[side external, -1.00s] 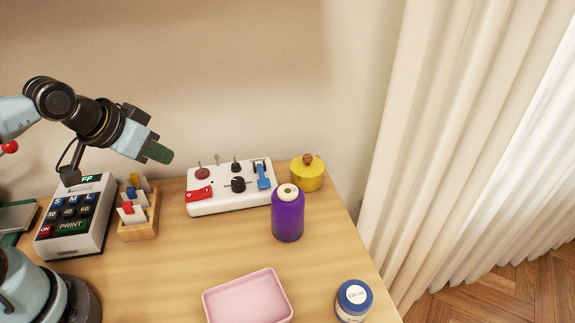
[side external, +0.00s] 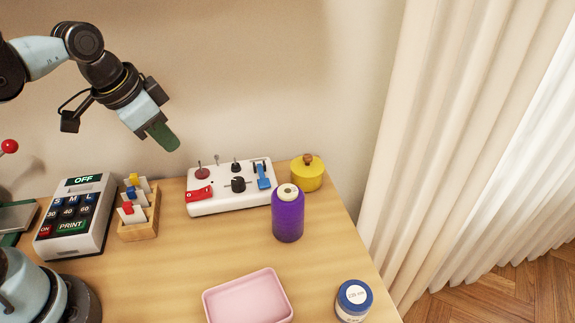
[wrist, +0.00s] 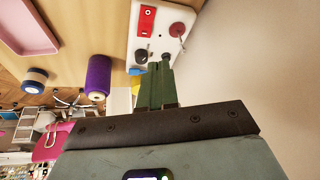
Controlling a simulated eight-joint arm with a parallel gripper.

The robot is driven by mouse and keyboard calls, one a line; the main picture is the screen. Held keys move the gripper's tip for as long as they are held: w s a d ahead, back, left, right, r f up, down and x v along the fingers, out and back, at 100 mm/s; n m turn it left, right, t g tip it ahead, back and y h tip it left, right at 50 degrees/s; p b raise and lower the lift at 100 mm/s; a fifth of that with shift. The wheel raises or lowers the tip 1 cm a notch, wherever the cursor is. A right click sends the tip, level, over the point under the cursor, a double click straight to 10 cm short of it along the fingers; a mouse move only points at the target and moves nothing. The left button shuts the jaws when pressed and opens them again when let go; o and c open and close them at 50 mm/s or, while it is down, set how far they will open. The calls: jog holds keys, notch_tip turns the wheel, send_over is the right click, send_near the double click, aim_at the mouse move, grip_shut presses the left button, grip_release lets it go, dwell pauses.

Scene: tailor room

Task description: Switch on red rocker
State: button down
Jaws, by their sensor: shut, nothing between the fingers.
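The red rocker (side external: 199,194) is at the front left corner of a white control panel (side external: 229,203) on the table. It also shows in the wrist view (wrist: 147,20), near the top of the picture. Whether it is on or off is too small to tell. My gripper (side external: 168,143) is shut and empty, in the air above and to the left of the panel, pointing down to the right. In the wrist view its green fingers (wrist: 156,88) are together and cover part of the panel.
The panel also bears a red knob, black knobs, levers and a blue slider (side external: 263,177). A yellow pot (side external: 307,174) and purple thread spool (side external: 288,214) stand to its right. A wooden card holder (side external: 138,222) and label printer (side external: 75,218) are left. A pink tray (side external: 248,298) lies in front.

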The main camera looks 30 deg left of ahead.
aim_at(209, 190)
jog(key=r+m+g, duration=0.1)
jog(key=w+d+m+g, duration=0.1)
jog(key=m, duration=0.1)
jog(key=w+r+m+g, duration=0.1)
jog(key=shift+d+r+m+h, duration=0.2)
jog(key=shift+r+m+h, duration=0.1)
jog(key=shift+r+m, duration=0.1)
jog(key=shift+f, duration=0.15)
jog(key=f, duration=0.4)
jog(key=w+d+f, duration=0.1)
jog(key=f, duration=0.8)
jog(key=shift+w+d+f, duration=0.25)
jog(key=shift+f, duration=0.05)
